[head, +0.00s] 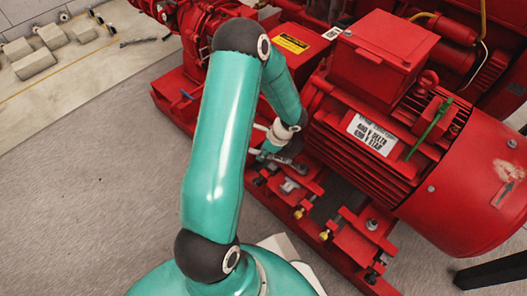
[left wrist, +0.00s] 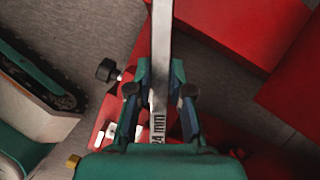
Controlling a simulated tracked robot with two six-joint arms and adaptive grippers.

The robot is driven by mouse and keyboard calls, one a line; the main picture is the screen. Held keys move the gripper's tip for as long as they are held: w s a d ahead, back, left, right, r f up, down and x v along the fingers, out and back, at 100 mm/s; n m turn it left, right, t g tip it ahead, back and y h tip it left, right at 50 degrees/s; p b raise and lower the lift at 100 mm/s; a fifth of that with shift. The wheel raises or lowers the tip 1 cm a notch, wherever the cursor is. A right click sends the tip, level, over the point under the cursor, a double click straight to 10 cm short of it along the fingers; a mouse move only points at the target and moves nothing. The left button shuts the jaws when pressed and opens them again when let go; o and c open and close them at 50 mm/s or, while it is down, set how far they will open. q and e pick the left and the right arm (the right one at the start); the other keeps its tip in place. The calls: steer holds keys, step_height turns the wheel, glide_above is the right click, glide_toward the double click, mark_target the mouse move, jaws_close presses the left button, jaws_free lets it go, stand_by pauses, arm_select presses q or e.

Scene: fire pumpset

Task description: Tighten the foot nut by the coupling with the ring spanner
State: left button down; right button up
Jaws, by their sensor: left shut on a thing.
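The ring spanner (left wrist: 161,45), a flat grey bar marked "24 mm", is shut between the fingers of my left gripper (left wrist: 158,92) in the left wrist view. It runs up out of that picture, so its far ring end is hidden. In the head view my left gripper (head: 275,158) is low beside the red motor (head: 365,135), over the red base frame near the motor's feet. The foot nut by the coupling cannot be made out clearly there; the arm and gripper partly cover that area. I cannot tell whether the spanner is on a nut. My right gripper is not in view.
A red box (head: 376,55) tops the motor, and a green strip (head: 428,128) lies on its side. A yellow label (head: 290,43) marks a red cover behind my arm. Several bolts stick out along the base frame (head: 345,240). Grey floor (head: 90,170) is clear at left.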

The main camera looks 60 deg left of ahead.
arm_select(q)
steer(key=shift+r, duration=0.15)
steer(key=shift+r+p, duration=2.05)
steer(key=shift+r, duration=0.4)
